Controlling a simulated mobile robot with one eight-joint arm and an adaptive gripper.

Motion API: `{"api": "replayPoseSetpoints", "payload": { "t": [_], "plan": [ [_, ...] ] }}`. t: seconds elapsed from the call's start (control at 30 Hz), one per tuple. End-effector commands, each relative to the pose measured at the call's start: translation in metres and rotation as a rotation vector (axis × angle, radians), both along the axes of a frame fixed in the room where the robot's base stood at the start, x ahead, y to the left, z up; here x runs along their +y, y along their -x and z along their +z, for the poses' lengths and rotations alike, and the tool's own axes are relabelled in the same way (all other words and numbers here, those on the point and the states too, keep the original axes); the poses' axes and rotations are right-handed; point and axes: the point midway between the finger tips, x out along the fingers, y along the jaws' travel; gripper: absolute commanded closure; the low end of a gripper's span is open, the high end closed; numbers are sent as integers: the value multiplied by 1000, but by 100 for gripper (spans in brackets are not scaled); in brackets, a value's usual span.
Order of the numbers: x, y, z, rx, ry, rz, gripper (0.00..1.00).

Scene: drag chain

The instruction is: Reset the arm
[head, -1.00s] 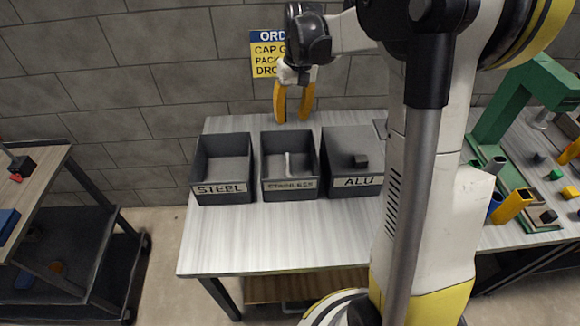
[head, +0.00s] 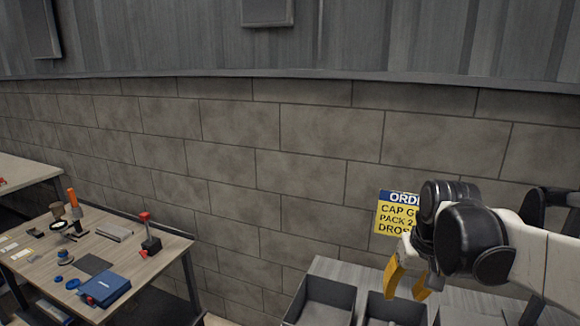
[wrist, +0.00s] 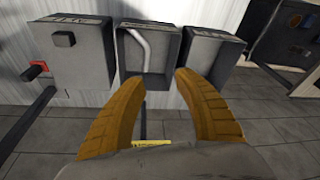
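My arm reaches in from the right of the head view. My gripper (head: 406,290) points down above the grey bins, with its yellow fingers apart. In the wrist view my gripper (wrist: 159,82) is open, with nothing between the fingertips. Ahead of the fingers is the middle bin (wrist: 122,62), holding a pale bent rod (wrist: 142,48). The ALU bin (wrist: 75,80) is to its left, with a small dark block (wrist: 64,39) at it. Another bin (wrist: 212,60) is to its right.
The bins stand on a pale table (head: 340,270) against a block wall (head: 290,190) with an order sign (head: 398,212). A side table (head: 150,262) at left holds a blue box (head: 105,288), a red-topped tool (head: 148,235) and other small items. A red item (wrist: 38,69) shows at the wrist view's left.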

Motion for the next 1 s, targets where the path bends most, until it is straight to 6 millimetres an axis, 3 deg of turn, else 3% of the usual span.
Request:
{"api": "replayPoseSetpoints", "payload": {
  "t": [0.03, 0.2, 0.4, 0.6, 1.0],
  "plan": [
    [10, 18, 3, -38, 9, 9, 62],
    [33, 69, 5, -179, 38, 36, 62],
    [49, 111, -8, -314, 53, 63, 62],
    [54, 126, -17, -374, 57, 74, 62],
    [55, 127, -17, -378, 57, 74, 62]
  ]
}}
